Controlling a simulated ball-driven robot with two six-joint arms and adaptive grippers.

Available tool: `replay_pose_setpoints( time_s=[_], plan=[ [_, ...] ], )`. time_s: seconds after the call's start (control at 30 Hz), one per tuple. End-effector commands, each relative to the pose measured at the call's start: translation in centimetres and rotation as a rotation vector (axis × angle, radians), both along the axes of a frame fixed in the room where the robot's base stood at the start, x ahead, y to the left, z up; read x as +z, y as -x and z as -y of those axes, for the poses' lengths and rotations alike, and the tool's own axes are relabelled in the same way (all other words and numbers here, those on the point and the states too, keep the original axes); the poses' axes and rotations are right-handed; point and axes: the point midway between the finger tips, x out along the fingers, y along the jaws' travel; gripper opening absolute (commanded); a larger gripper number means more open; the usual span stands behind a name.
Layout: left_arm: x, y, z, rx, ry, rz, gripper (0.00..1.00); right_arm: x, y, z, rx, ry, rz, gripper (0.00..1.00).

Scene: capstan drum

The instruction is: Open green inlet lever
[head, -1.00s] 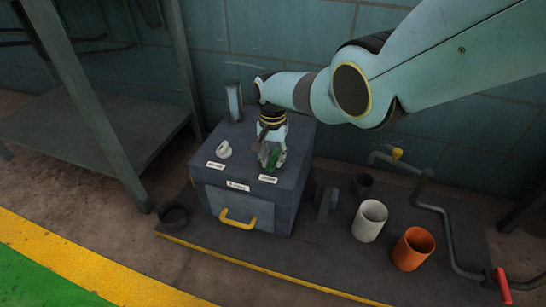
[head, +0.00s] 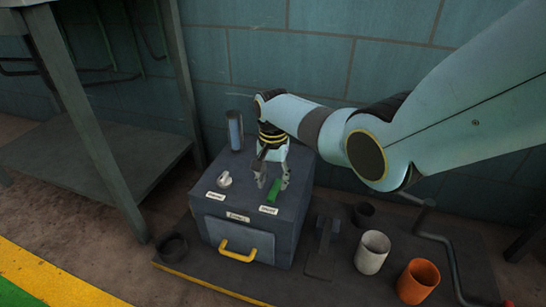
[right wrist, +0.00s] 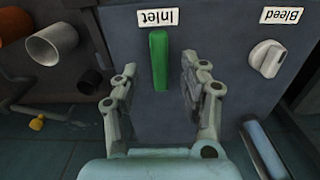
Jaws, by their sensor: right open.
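The green inlet lever (head: 273,192) is on top of the dark grey box (head: 240,196), just behind a white label. In the right wrist view the lever (right wrist: 158,60) is a straight green bar pointing at the upside-down "Inlet" label (right wrist: 171,17). My right gripper (head: 273,183) reaches down over the lever, with one finger on each side. In the right wrist view the fingers of the right gripper (right wrist: 157,70) stand apart, with visible gaps between them and the lever. My left gripper is not in view.
A white cup (head: 372,252) and an orange cup (head: 418,281) stand to the right.

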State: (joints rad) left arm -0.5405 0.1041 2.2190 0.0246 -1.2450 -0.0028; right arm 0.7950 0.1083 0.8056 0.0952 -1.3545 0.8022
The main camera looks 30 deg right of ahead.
Motion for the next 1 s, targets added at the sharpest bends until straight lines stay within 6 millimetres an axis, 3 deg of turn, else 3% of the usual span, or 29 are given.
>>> replay_pose_setpoints(
  time_s=[0.2, 0.4, 1.0],
  plan=[
    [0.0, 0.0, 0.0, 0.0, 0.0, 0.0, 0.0, 4.7, -0.2, 0.1, -0.001, 0.001, 0.006, 0.44],
    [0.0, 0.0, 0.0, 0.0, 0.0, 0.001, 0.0, 7.5, -0.1, 0.1, -0.002, 0.001, 0.003, 0.44],
    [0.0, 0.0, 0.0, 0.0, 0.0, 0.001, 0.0, 8.3, -0.1, 0.0, -0.001, 0.0, 0.001, 0.44]
  ],
)
